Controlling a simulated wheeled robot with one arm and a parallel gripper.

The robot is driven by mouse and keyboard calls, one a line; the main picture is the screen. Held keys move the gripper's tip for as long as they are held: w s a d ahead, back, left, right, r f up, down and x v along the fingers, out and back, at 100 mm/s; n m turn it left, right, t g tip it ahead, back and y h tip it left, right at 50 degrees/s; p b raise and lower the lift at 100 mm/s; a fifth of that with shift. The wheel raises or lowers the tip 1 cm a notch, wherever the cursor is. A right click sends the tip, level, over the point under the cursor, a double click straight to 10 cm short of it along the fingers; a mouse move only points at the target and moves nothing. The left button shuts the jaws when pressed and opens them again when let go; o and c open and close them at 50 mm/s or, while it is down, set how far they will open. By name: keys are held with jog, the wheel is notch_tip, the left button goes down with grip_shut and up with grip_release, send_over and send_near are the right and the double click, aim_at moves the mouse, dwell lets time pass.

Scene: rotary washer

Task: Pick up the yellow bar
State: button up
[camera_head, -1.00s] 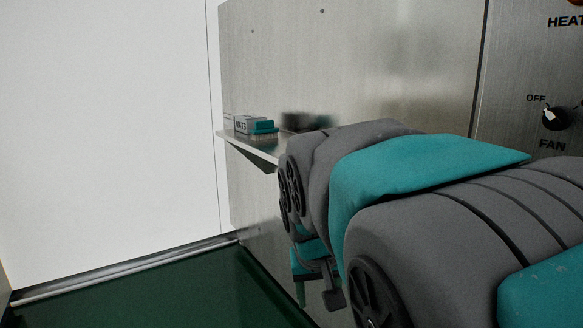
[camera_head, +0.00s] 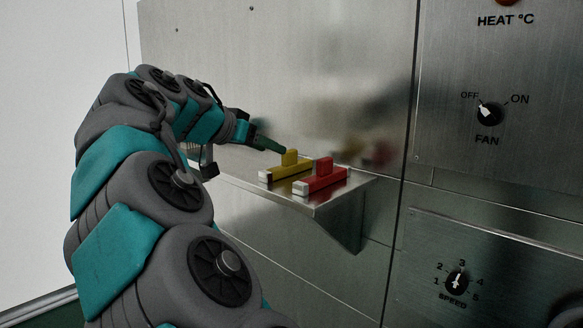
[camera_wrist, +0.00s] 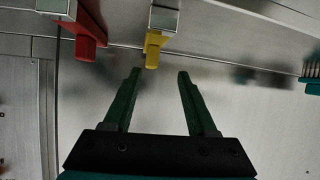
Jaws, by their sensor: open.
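The yellow bar (camera_head: 287,172) lies on a metal shelf (camera_head: 313,206), its upright tab standing up from the middle. In the wrist view the yellow bar (camera_wrist: 153,48) shows at the top, just beyond and between the two green fingertips. My gripper (camera_wrist: 158,75) is open and empty there, its fingers apart and the bar not between them. In the head view my gripper (camera_head: 268,142) comes from the left, with a green finger close to the bar's tab. I cannot tell there whether it touches.
A red bar (camera_head: 321,178) lies on the shelf just right of the yellow one, and also shows in the wrist view (camera_wrist: 88,32). A metal wall stands behind the shelf. A control panel with a fan knob (camera_head: 490,114) and a speed knob (camera_head: 456,282) is at the right.

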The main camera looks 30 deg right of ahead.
aim_at(296, 153)
jog(key=shift+d+m+g+h, duration=0.5)
jog(key=shift+d+m, duration=0.2)
jog(key=shift+d, duration=0.35)
jog(key=shift+w+d+f, duration=0.1)
jog(key=shift+d+f, duration=0.05)
jog(key=shift+d, duration=0.4)
jog(key=shift+p+x, duration=0.45)
jog(key=shift+x, duration=3.1)
jog(key=shift+w+f, duration=0.1)
jog(key=shift+c, duration=0.4)
grip_shut()
